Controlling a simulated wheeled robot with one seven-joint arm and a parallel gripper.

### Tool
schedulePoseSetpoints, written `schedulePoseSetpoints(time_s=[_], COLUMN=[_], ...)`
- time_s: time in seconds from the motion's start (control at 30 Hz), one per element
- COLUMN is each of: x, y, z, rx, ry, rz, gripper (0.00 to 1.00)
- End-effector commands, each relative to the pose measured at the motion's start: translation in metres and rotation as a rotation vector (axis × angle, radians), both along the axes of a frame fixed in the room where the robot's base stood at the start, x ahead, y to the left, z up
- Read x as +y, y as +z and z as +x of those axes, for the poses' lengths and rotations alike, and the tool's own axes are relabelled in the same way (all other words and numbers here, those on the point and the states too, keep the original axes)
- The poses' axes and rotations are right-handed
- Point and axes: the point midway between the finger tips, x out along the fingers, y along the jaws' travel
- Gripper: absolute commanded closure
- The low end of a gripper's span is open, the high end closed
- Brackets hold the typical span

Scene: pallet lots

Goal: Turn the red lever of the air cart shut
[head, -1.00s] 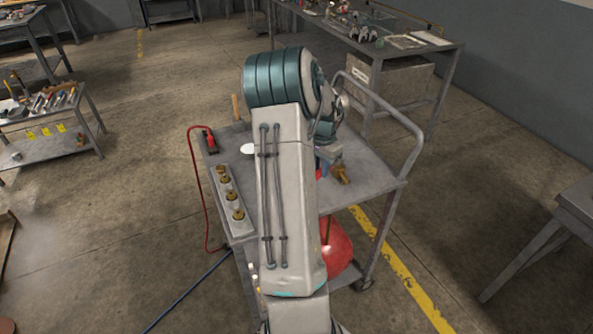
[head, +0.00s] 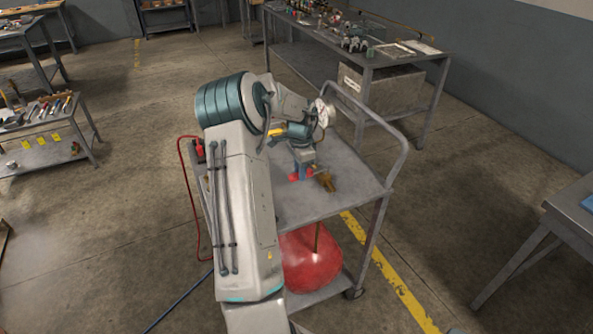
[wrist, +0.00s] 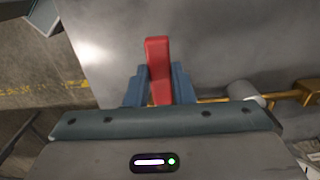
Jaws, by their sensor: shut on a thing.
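The air cart (head: 350,172) is a grey two-shelf trolley with a tubular handle. A brass valve fitting (head: 325,181) stands over its top shelf. My gripper (head: 302,174) is low over the top, just left of the fitting, with bits of the red lever (head: 293,177) showing at its fingers. In the wrist view my gripper (wrist: 159,84) is shut on the red lever (wrist: 158,62), a finger on each side. The lever points up in that picture, roughly across the brass pipe (wrist: 212,100). The lever's pivot is hidden by my gripper.
A red tank (head: 312,264) sits on the cart's lower shelf. A red hose (head: 188,215) hangs at the cart's left side. A cluttered workbench (head: 370,58) stands behind, a tool table (head: 45,130) at left. Floor between the tool table and cart is clear.

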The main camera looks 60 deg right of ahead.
Motion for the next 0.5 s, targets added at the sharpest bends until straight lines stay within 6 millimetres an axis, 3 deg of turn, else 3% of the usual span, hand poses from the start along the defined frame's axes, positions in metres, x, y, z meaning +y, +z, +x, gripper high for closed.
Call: schedulePoseSetpoints(time_s=[0.17, 0.2, 0.27, 0.5], x=[-0.0004, -0.0005, -0.0003, 0.0005], y=[0.0001, 0.0001, 0.0002, 0.0005], z=[0.0004, 0.0006, 0.001, 0.0022], rx=[0.0, -0.001, -0.001, -0.001], ry=[-0.003, -0.002, -0.001, 0.003], rz=[-0.003, -0.003, -0.004, -0.003], gripper=[1.0, 0.73, 0.56, 0.56])
